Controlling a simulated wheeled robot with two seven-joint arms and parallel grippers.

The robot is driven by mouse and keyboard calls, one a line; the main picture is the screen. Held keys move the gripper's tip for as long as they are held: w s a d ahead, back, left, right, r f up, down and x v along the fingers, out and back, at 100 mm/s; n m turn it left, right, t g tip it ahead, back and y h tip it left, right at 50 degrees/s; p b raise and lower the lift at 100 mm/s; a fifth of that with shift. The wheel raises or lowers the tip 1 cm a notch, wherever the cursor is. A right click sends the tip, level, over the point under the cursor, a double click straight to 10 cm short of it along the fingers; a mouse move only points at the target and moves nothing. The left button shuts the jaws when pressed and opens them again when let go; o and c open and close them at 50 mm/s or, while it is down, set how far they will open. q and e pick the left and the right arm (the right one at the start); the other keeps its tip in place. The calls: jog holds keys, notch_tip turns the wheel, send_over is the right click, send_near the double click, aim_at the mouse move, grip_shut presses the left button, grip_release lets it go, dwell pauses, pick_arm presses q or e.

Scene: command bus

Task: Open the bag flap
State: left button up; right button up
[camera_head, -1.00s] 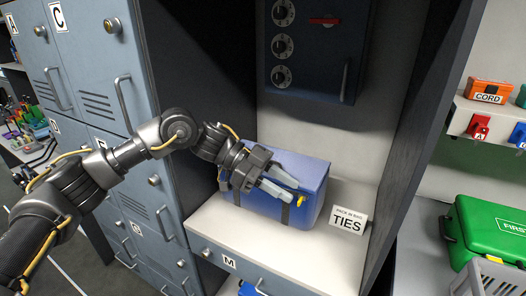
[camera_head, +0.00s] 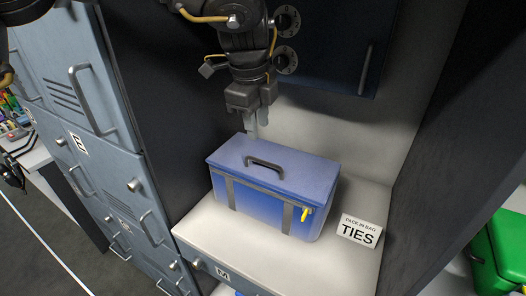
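The blue bag (camera_head: 262,205) sits on the white shelf in the middle of the view. Its flap (camera_head: 300,172) lies flat and closed on top, with a dark handle (camera_head: 265,165) on it. Two dark straps run down the front, and a yellow tab (camera_head: 305,214) hangs near the right front corner. Whether the fingertips touch the bag cannot be told.
A white sign reading "PACK IN BAG TIES" (camera_head: 360,231) stands right of the bag. Dark side walls enclose the shelf (camera_head: 345,262), with a dark blue panel (camera_head: 335,50) above. Grey lockers (camera_head: 115,130) stand left; a green case (camera_head: 505,250) is at the right edge.

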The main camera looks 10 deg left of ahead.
aim_at(261, 162)
pick_arm(q)
jog(key=f, duration=0.3)
jog(key=w+f+p, duration=0.1)
jog(key=f, duration=0.2)
jog(key=f+p, duration=0.1)
jog(key=f, duration=0.3)
jog(key=shift+w+d, duration=0.25)
jog(key=shift+w, duration=0.05)
jog(key=shift+c, duration=0.2)
jog(key=shift+r, duration=0.1)
grip_shut()
